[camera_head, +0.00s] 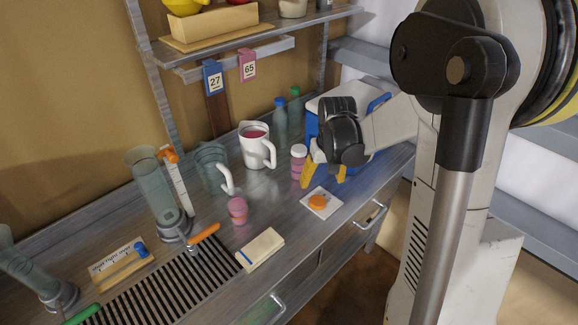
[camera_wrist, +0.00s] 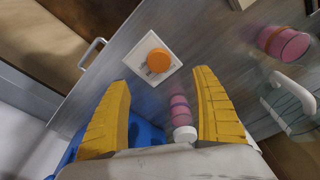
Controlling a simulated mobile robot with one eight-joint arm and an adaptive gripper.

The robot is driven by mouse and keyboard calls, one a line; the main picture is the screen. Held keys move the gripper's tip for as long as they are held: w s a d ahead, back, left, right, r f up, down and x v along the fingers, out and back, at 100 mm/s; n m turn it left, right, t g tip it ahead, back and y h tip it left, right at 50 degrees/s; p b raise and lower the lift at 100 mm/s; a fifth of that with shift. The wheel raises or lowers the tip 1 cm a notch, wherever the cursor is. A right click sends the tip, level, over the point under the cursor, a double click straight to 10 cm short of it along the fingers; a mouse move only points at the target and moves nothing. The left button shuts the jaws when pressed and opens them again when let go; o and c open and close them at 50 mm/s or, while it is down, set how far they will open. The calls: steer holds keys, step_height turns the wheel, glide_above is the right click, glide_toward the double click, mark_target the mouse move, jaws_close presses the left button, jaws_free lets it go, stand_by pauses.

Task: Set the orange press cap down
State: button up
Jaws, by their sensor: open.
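The orange press cap (camera_head: 317,201) rests on a small white square tile (camera_head: 329,210) near the front edge of the metal counter. In the wrist view the orange cap (camera_wrist: 158,60) sits on the white tile (camera_wrist: 139,46), beyond my fingertips. My gripper (camera_head: 324,178) has its yellow fingers apart, just above and behind the tile. The fingers in the wrist view (camera_wrist: 163,85) are wide open with nothing between their tips. The cap is apart from both fingers.
A pink jar with a white lid (camera_head: 298,160) stands close beside my fingers. A pink open jar (camera_head: 237,210), a white pitcher (camera_head: 257,150) and a folded cream cloth (camera_head: 260,249) are to the left. A blue and white cooler (camera_head: 312,125) stands behind my gripper. Drawer handles (camera_head: 372,214) stick out in front.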

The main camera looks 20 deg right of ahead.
mark_target(318, 201)
steer(key=f+b, duration=0.1)
steer(key=f, duration=0.3)
steer(key=w+f+b, duration=0.1)
steer(key=f+b, duration=0.1)
steer(key=f, duration=0.2)
steer(key=w+f+b, duration=0.1)
steer(key=f+b, duration=0.1)
steer(key=f, duration=0.2)
steer(key=shift+w+d, duration=0.1)
steer(key=shift+d, duration=0.25)
steer(key=shift+r, duration=0.15)
steer(key=c, duration=1)
steer(key=shift+o, duration=0.2)
